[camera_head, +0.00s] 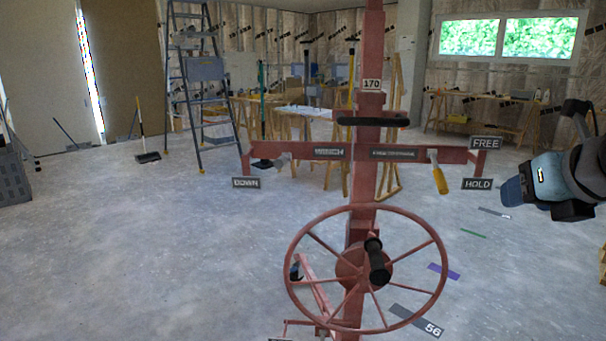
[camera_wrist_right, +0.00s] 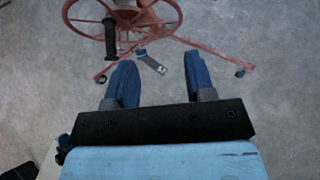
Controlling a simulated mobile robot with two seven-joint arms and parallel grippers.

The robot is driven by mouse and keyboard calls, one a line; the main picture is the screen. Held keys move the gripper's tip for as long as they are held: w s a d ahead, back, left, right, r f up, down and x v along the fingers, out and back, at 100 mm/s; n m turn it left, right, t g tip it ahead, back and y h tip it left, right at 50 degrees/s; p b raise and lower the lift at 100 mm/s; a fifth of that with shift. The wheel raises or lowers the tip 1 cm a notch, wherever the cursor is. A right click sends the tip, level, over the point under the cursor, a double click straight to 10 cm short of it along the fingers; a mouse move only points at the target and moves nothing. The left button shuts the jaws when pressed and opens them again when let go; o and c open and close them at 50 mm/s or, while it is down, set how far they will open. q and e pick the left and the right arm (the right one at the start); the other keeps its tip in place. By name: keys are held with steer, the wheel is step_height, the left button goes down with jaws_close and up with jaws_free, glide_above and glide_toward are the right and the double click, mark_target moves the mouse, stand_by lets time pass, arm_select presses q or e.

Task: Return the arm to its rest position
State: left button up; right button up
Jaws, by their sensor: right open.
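My right gripper (camera_head: 513,192) is at the right side of the head view, to the right of the red panel lift (camera_head: 367,190) and apart from it. In the right wrist view its two blue fingers (camera_wrist_right: 160,82) are spread apart with nothing between them. The lift's red hand wheel (camera_head: 290,270) with a black crank knob (camera_head: 377,260) is left of the gripper; the wheel also shows at the top of the wrist view (camera_wrist_right: 172,24). My left gripper is not in view.
FREE (camera_head: 486,143), HOLD (camera_head: 478,184) and DOWN (camera_head: 246,183) signs are on the lift's crossbar. A stepladder (camera_head: 203,85) and wooden trestles (camera_head: 285,125) stand behind. A workbench (camera_head: 490,100) is at the back right. The floor around the lift is mostly clear.

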steer(key=s+a+f+n+g+y, duration=0.35)
steer(key=a+f+y, duration=0.2)
steer(key=a, duration=0.35)
steer(key=s+a+f+n+g+y, duration=0.25)
steer(key=a+f+g+y, duration=0.2)
steer(key=a+f, duration=0.3)
steer(key=s+a+r+m+y, duration=0.3)
steer(key=s+a+m+y, duration=0.6)
steer(key=y, duration=0.5)
step_height(320, 180, down, 16)
steer(key=w+d+m+t+h, duration=0.1)
steer(key=w+m+t+h, duration=0.1)
steer(key=m+t+h, duration=1.95)
arm_select(q)
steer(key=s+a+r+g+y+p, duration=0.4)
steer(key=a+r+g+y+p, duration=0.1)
steer(key=p, duration=3.2)
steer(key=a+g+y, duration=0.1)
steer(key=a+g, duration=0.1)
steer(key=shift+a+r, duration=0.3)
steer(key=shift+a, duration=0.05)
arm_select(e)
steer(key=s+d+r+m+g+y, duration=0.1)
steer(key=s+d+r+m+g, duration=0.3)
steer(key=g, duration=0.8)
steer(key=d+r+m, duration=0.2)
steer(key=d, duration=0.1)
steer(key=shift+d+m+g, duration=0.35)
steer(key=shift+d, duration=0.05)
